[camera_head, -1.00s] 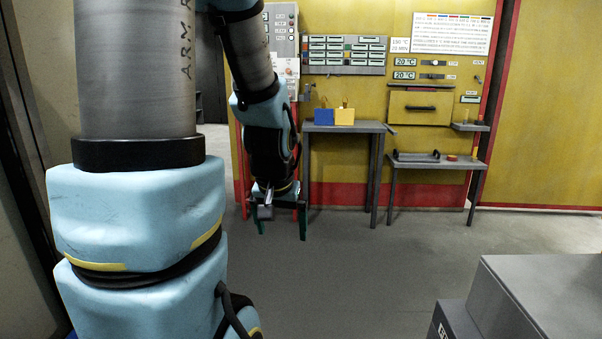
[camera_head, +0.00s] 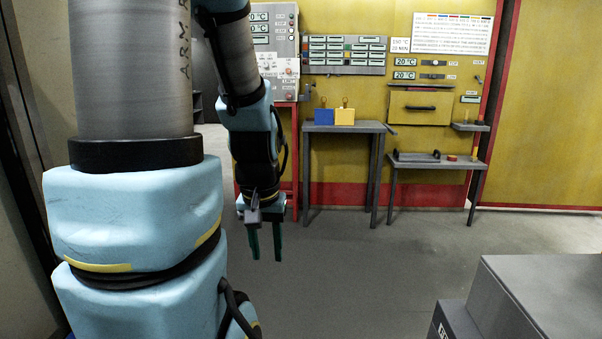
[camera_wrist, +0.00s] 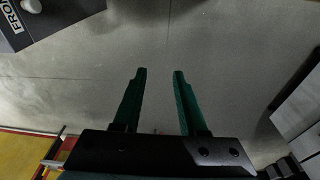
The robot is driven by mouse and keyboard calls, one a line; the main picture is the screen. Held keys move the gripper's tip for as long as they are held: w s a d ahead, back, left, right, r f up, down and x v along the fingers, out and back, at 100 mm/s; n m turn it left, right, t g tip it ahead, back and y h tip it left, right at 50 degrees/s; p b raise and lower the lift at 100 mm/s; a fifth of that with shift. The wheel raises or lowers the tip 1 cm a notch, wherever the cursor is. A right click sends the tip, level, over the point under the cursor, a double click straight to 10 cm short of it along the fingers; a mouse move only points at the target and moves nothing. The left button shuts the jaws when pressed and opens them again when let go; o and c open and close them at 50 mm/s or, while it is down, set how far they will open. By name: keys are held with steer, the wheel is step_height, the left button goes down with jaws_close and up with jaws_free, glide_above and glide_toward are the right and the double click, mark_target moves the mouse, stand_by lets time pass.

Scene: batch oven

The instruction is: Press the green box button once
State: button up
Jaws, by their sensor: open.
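My gripper (camera_head: 267,254) hangs down from the arm in the head view, its green fingers apart with nothing between them. It is in front of the table with the boxes, well away from the wall panels. In the wrist view the open fingers (camera_wrist: 160,73) point over bare grey floor. A grey wall panel (camera_head: 345,70) carries rows of pale green labels and small coloured keys. A second control panel (camera_head: 289,50) to its left has displays and small buttons, partly hidden by my arm. I cannot make out which button is the green box one.
A blue box (camera_head: 323,118) and a yellow box (camera_head: 344,117) stand on a grey table (camera_head: 345,127). A lower bench (camera_head: 437,163) stands under the drawer front (camera_head: 420,107). A grey block (camera_head: 540,290) fills the lower right. Floor between is clear.

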jaws_close()
stand_by(1.0)
